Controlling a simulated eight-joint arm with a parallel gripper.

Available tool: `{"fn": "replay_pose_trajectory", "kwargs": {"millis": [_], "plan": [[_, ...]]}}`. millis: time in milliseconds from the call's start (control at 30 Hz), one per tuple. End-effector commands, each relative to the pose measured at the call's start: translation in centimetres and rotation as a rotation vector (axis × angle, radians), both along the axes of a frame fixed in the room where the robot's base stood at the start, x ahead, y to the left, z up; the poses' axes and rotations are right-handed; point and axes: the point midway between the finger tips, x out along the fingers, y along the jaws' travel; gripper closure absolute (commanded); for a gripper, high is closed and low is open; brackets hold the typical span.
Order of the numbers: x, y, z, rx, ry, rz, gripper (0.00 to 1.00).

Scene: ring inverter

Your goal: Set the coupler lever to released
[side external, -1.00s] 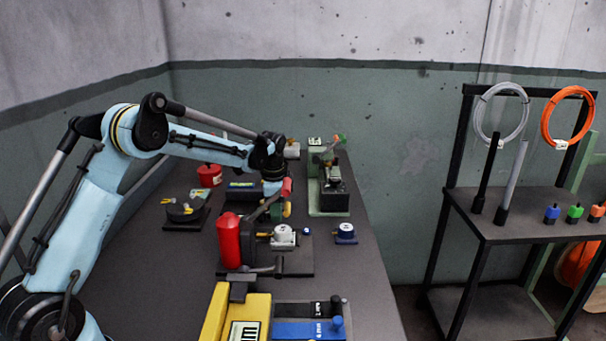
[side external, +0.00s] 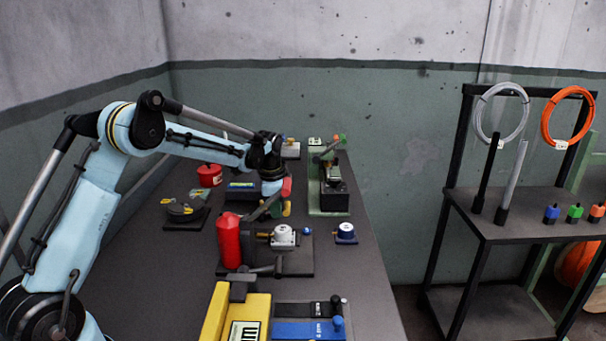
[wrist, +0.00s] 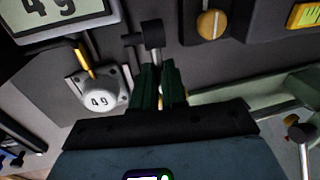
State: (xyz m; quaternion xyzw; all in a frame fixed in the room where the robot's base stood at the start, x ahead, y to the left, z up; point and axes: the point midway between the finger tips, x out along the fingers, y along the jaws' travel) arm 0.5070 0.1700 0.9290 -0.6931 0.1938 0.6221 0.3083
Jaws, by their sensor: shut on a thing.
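My gripper (wrist: 158,82) has dark green fingers, shut on a black bar with a square end (wrist: 153,35), which appears to be the coupler lever. The bar's end shows beyond the fingertips in the wrist view. In the side view my gripper (side external: 272,198) is low over the bench, behind the red cylinder (side external: 229,242). A dark slanted bar (side external: 262,210) runs up toward it there. My wrist hides much of the grip in that view, and I cannot read the lever's setting.
A green-based device (side external: 328,211) stands close on the right. A yellow and blue unit (side external: 240,318) is in front. A blue-based gauge (side external: 345,233) sits near the bench's right edge.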

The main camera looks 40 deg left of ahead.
Motion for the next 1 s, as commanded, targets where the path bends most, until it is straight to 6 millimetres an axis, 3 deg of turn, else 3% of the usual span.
{"fn": "replay_pose_trajectory", "kwargs": {"millis": [1000], "plan": [[-2.5, 2.6, 1.8, -0.578, -0.583, 0.003, 1.00]]}}
